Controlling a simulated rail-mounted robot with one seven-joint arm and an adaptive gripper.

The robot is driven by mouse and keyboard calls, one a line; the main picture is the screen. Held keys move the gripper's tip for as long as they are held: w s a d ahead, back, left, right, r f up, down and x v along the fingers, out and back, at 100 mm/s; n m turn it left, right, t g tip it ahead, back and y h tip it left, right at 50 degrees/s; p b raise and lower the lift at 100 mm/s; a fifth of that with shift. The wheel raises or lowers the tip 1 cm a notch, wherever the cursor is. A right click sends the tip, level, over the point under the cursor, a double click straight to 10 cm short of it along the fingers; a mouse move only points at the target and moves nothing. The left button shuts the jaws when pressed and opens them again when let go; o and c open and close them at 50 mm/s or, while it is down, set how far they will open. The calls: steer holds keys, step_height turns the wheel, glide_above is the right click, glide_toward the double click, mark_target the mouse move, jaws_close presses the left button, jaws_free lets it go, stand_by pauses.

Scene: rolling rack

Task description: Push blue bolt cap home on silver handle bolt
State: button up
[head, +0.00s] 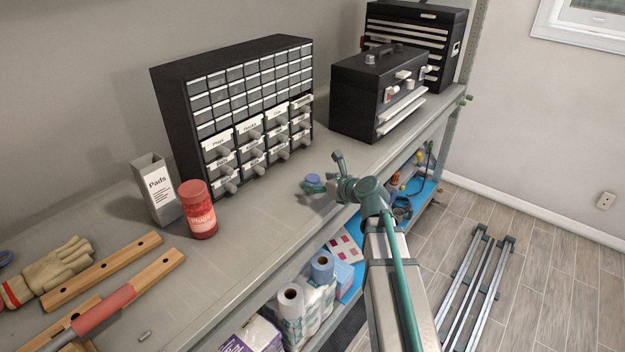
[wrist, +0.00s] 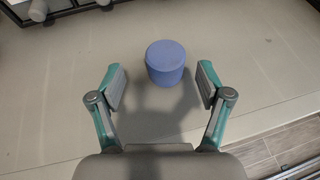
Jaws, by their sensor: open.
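The blue bolt cap (wrist: 165,60) is a short blue cylinder standing on the grey bench top. In the head view the cap (head: 312,178) shows at the front part of the bench, beside my gripper (head: 322,174). In the wrist view my gripper (wrist: 161,84) is open, with one finger on each side of the cap's near part and a clear gap to both. Nothing is held. A small silver knob (head: 370,59) stands on top of the black toolbox (head: 364,97) beside its handle; it may be the silver handle bolt, but it is too small to be sure.
A black drawer cabinet (head: 240,66) with protruding grey handles stands behind the cap. A red jar (head: 198,210) and a "Pads" box (head: 156,190) stand to the left. A larger black tool chest (head: 418,38) is behind the toolbox. Bench space around the cap is clear.

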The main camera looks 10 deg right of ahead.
mark_target(316, 180)
steer(key=x, duration=0.1)
steer(key=p+x, duration=0.1)
steer(key=x, duration=0.1)
steer(key=p+x, duration=0.1)
steer(key=shift+w+d+f, duration=0.15)
steer(key=shift+w+d, duration=0.05)
steer(key=shift+w, duration=0.15)
steer(key=shift+w+a+f, duration=0.15)
steer(key=shift+w+f, duration=0.05)
steer(key=c, duration=1)
steer(key=shift+r, duration=0.2)
